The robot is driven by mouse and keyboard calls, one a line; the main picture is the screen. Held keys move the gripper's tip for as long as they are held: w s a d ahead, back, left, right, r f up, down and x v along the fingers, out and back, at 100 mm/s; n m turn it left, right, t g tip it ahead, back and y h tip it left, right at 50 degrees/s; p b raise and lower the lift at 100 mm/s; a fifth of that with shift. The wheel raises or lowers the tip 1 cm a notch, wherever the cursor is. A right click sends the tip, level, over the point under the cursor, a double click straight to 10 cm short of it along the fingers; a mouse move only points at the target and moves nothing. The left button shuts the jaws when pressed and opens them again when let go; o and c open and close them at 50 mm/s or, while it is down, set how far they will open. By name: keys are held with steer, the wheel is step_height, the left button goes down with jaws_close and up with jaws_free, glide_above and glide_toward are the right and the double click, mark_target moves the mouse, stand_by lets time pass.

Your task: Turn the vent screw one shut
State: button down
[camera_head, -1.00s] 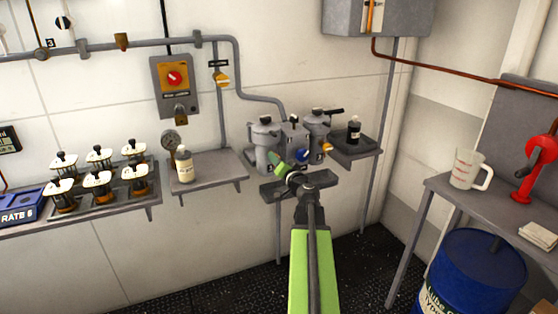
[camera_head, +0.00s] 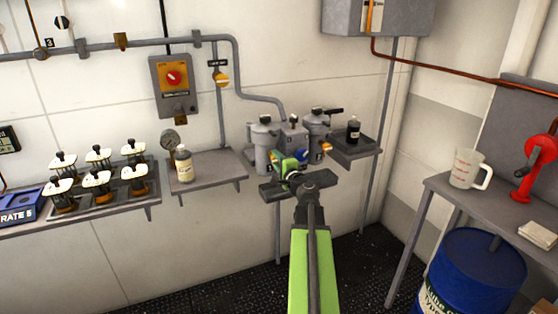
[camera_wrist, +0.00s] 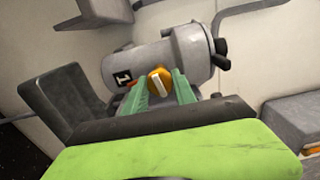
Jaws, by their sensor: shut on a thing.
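Two grey filter housings stand by the wall in the head view, a left one (camera_head: 262,142) and a right one (camera_head: 317,130). My gripper (camera_head: 284,160) is in front of the left housing and hides its lower front. In the wrist view the housing (camera_wrist: 178,55) carries a black "1" label (camera_wrist: 122,77). Vent screw one, an orange knob with a pale bar (camera_wrist: 160,84), sits beside that label. The green fingers of my gripper (camera_wrist: 159,88) are shut on the screw, one on each side. The screw itself is hidden in the head view.
A blue knob (camera_head: 303,156) on the block between the housings and an orange screw (camera_head: 326,147) on the right housing are close to my gripper. A dark tray (camera_head: 268,190) lies beneath. A shelf with a bottle (camera_head: 184,164) is left, another dark bottle (camera_head: 353,131) right.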

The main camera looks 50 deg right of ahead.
steer(key=shift+s+d+m, duration=0.1)
steer(key=shift+m, duration=0.8)
steer(key=c, duration=1.1)
jaws_free()
steer(key=shift+o, duration=0.4)
